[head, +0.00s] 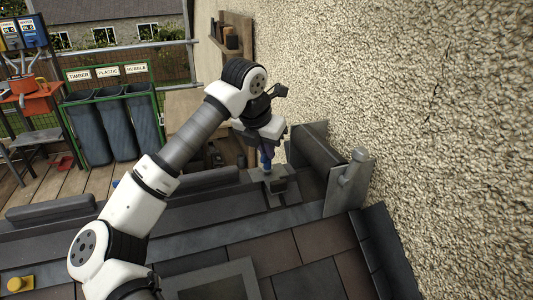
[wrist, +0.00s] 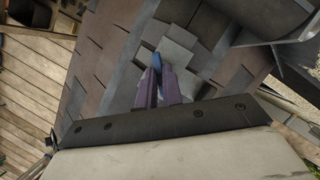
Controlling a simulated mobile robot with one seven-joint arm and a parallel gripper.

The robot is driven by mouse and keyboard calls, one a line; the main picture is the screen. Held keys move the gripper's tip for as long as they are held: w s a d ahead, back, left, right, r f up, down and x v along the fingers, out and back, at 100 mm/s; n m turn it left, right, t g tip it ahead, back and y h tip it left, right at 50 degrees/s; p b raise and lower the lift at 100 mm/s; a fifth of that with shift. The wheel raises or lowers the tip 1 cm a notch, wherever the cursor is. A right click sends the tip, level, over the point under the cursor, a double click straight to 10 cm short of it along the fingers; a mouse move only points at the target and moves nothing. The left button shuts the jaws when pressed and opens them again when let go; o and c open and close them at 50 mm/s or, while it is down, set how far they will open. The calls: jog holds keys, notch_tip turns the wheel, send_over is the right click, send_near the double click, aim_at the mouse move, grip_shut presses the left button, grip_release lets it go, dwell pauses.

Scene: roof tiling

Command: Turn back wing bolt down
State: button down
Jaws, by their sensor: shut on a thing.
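My gripper (head: 268,149) reaches down at the back of the roof, close to the rough wall. Its purple fingers show in the wrist view (wrist: 159,82), shut on a blue wing bolt (wrist: 157,61). The blue of the wing bolt (head: 267,164) also shows just under the fingers in the head view. Below it is a grey metal clamp or bracket (head: 276,185) on the roof. The fingers hide part of the bolt, and I cannot tell how far it is turned.
A pebbledash wall (head: 420,110) rises close on the right. A grey upright post (head: 350,180) and a dark rounded ridge piece (head: 317,148) stand right of my gripper. Dark roof tiles (head: 290,245) slope in front. Bins (head: 115,125) stand beyond at left.

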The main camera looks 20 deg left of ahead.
jog(key=m+h+b, duration=0.1)
jog(key=m, duration=0.1)
jog(key=shift+a+m, duration=0.1)
jog(key=shift+m, duration=0.3)
jog(key=m, duration=0.1)
jog(key=m+g+h, duration=0.1)
jog(key=m, duration=0.1)
jog(key=shift+w+r+m, duration=0.15)
jog(key=shift+m, duration=0.15)
jog(key=m+g+p, duration=0.1)
jog(key=m, duration=0.2)
jog(key=shift+w+a+r+h, duration=0.1)
jog(key=shift+r+h, duration=0.05)
jog(key=shift+h, duration=0.25)
jog(key=shift+m+g+p, duration=0.4)
jog(key=shift+m+g, duration=0.1)
jog(key=shift+m, duration=1.1)
jog(key=c, duration=1.6)
grip_release()
jog(key=shift+c, duration=0.2)
jog(key=shift+o, duration=0.5)
jog(key=shift+f, duration=0.2)
